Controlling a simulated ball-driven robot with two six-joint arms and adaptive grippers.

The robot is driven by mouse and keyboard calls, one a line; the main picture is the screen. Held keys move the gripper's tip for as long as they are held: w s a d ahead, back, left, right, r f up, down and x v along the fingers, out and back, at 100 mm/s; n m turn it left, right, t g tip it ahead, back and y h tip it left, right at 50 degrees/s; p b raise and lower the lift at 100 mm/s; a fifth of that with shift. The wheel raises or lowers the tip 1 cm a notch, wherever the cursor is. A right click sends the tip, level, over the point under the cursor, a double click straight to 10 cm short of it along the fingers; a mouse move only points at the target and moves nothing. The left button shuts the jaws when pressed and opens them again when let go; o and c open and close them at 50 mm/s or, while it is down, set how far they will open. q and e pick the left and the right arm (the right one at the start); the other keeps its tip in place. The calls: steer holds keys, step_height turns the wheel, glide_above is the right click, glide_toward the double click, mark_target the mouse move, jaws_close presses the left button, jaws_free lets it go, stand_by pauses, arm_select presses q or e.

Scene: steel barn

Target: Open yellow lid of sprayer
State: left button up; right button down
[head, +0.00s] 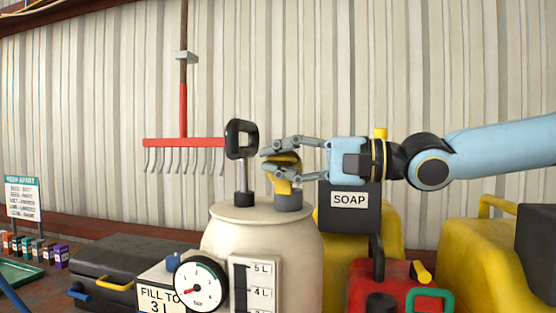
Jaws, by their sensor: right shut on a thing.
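The sprayer (262,245) is a cream tank with a round dial and a litre scale on its front. A black pump handle (241,139) stands upright on its top. Beside the handle, a yellow lid (283,184) is over a short grey neck (288,201). My right gripper (280,160) comes in from the right and is shut on the yellow lid. The fingers hide part of the lid, so I cannot tell whether it is clear of the neck. My left gripper is not in view.
A black SOAP box (349,213) and yellow canisters (480,255) stand right of the sprayer. A red can (385,285) is in front. A dark case (105,268) and a FILL TO 3 L sign (158,298) are at left. A red rake (183,140) hangs behind.

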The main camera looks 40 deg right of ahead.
steer(key=shift+s+a+n, duration=0.1)
steer(key=shift+a+n, duration=0.1)
steer(key=shift+n, duration=0.3)
steer(key=c, duration=1.4)
jaws_free()
steer(key=shift+s, duration=0.15)
steer(key=shift+f, duration=0.1)
